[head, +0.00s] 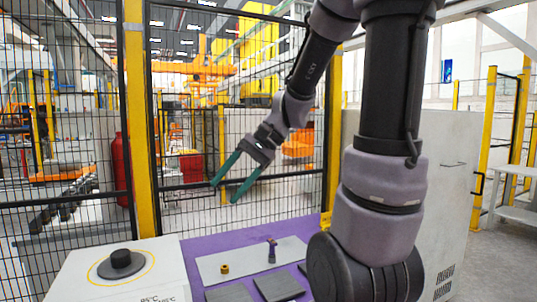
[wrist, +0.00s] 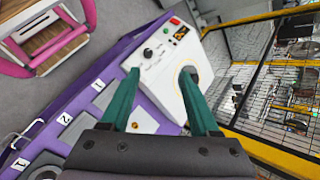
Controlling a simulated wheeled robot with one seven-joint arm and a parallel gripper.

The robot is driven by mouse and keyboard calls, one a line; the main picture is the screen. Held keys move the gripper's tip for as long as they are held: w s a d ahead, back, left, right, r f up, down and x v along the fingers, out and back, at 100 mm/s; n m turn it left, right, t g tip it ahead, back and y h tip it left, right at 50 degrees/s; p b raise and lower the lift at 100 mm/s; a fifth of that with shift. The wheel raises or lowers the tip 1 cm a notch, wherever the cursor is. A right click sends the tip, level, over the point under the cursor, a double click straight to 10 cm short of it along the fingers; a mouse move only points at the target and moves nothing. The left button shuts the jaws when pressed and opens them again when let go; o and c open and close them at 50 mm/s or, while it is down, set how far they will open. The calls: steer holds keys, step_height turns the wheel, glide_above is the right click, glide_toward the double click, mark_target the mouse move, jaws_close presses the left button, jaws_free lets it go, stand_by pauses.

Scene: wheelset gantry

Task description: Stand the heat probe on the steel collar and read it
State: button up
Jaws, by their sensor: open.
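The steel collar (head: 121,263), a dark disc with a raised round top, sits inside a yellow ring on a white box at the front left of the head view. In the wrist view the collar (wrist: 190,70) is partly hidden behind a green fingertip. A small upright purple and grey item (head: 271,250), which looks like the heat probe, stands on a pale plate on the purple bench. My gripper (head: 225,191) has its two green fingers spread and empty, in the air above and behind the box and bench. It also shows in the wrist view (wrist: 160,74).
A small brass-coloured ring (head: 224,269) and dark grey pads (head: 280,286) are on the purple bench (head: 205,243). The box bears temperature markings, a black knob (wrist: 148,53) and a red button (wrist: 174,20). A mesh fence with yellow posts (head: 142,120) stands behind.

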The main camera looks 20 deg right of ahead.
steer(key=s+d+r+n+t+h, duration=0.3)
steer(key=s+d+r+t+h, duration=0.2)
steer(key=d+r+t+h, duration=0.1)
steer(key=shift+d+r, duration=0.7)
steer(key=shift+d, duration=0.05)
steer(key=shift+o, duration=0.3)
